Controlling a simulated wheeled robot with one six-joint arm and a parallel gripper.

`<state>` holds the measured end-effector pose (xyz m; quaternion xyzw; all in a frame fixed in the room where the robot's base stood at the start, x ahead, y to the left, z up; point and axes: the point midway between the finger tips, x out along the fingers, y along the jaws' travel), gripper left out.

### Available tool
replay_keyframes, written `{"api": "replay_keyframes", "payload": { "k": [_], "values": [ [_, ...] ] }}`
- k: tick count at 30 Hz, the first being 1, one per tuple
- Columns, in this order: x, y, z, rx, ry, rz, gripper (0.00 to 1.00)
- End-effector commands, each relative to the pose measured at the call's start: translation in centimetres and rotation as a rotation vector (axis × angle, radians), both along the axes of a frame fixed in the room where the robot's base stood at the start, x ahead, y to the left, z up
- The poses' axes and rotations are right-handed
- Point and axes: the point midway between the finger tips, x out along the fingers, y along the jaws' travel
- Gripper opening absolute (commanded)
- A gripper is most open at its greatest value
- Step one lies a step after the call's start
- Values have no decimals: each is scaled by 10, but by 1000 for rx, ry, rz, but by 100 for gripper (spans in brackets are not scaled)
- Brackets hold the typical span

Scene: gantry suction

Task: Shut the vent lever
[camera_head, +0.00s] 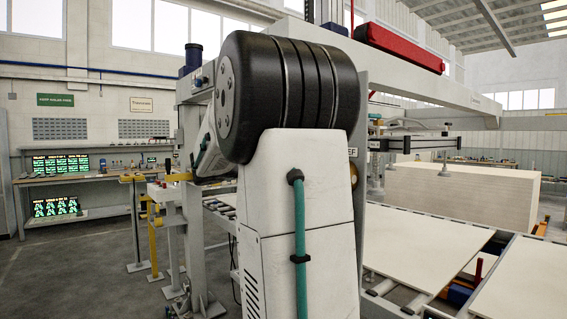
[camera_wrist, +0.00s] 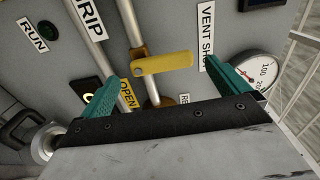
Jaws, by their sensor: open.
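The vent lever (camera_wrist: 163,64) is a yellow flat handle in the wrist view, on a brass-fitted pipe. It lies roughly crosswise to that pipe, its free end pointing right toward the label reading "VENT SHU…" (camera_wrist: 206,35). A yellow "OPEN" label (camera_wrist: 127,94) is at its lower left. My gripper (camera_wrist: 172,72) is open, with one teal finger on each side of the lever and a gap to both. Whether the fingertips reach the lever's depth I cannot tell. In the head view my arm hides the lever.
A second pipe (camera_wrist: 107,52) passes near the left finger. In the head view, a conveyor with pale boards (camera_head: 422,240) is at right; open floor (camera_head: 80,275) is at left.

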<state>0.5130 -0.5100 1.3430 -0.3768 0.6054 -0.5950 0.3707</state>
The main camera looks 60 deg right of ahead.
Motion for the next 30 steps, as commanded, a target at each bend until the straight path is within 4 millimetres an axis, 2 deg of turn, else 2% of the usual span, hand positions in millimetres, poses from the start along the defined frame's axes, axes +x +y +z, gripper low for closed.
{"api": "replay_keyframes", "payload": {
  "k": [3, 9, 30],
  "values": [
    [10, 20, 1, -1, 0, 5, 100],
    [20, 39, 0, 0, 0, 3, 100],
    [21, 42, 0, -6, -9, 1, 100]
  ]
}}
